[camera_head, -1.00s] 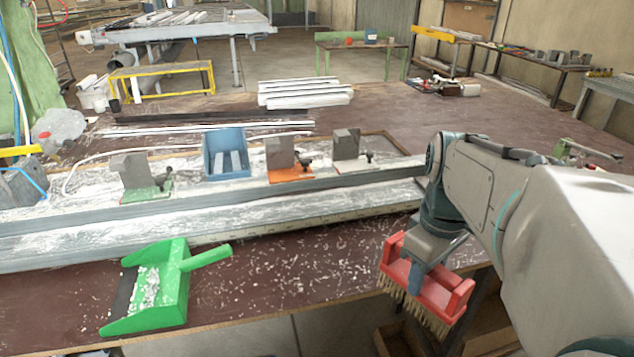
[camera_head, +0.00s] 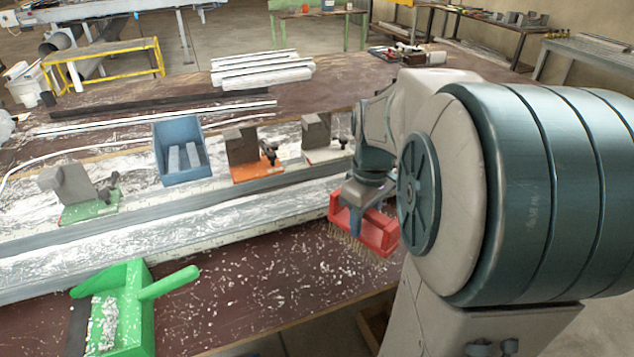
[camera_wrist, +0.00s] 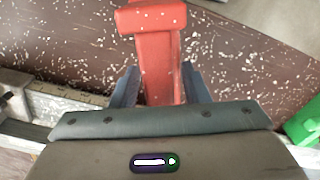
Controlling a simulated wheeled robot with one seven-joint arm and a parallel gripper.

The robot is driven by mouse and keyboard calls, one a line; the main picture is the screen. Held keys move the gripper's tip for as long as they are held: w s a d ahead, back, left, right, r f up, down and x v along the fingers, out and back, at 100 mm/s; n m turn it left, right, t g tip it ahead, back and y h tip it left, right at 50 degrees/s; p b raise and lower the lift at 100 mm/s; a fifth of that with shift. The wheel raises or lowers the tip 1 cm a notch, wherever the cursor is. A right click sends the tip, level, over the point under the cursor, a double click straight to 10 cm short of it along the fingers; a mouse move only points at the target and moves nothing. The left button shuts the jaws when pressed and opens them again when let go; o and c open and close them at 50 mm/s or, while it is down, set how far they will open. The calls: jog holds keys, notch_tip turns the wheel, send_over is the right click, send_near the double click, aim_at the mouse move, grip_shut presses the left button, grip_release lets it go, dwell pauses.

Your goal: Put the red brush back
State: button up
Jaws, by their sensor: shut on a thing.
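The red brush (camera_head: 376,233) has a red body with pale bristles pointing down. In the head view it hangs below my gripper (camera_head: 362,205), over the right part of the brown bench top, close to the metal rail. In the wrist view the red brush (camera_wrist: 158,60) stands between the two blue-grey fingers of my gripper (camera_wrist: 158,88), which are shut on its handle. White chips speckle the brush. Whether the bristles touch the bench is hard to tell.
A green dustpan (camera_head: 140,310) with white shavings lies at the front left. Behind the long metal rail (camera_head: 180,218) stand a blue bin (camera_head: 182,150) and grey clamp blocks on green and orange bases. White shavings litter the bench top (camera_head: 240,290).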

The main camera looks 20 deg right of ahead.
jog(key=w+f, duration=0.1)
jog(key=w, duration=0.1)
jog(key=w+f, duration=0.1)
jog(key=shift+w+f, duration=0.15)
jog(key=shift+w, duration=0.25)
jog(key=shift+f, duration=2)
jog(key=shift+f, duration=0.1)
jog(key=shift+f, duration=0.15)
jog(key=o, duration=1)
jog(key=shift+c, duration=0.2)
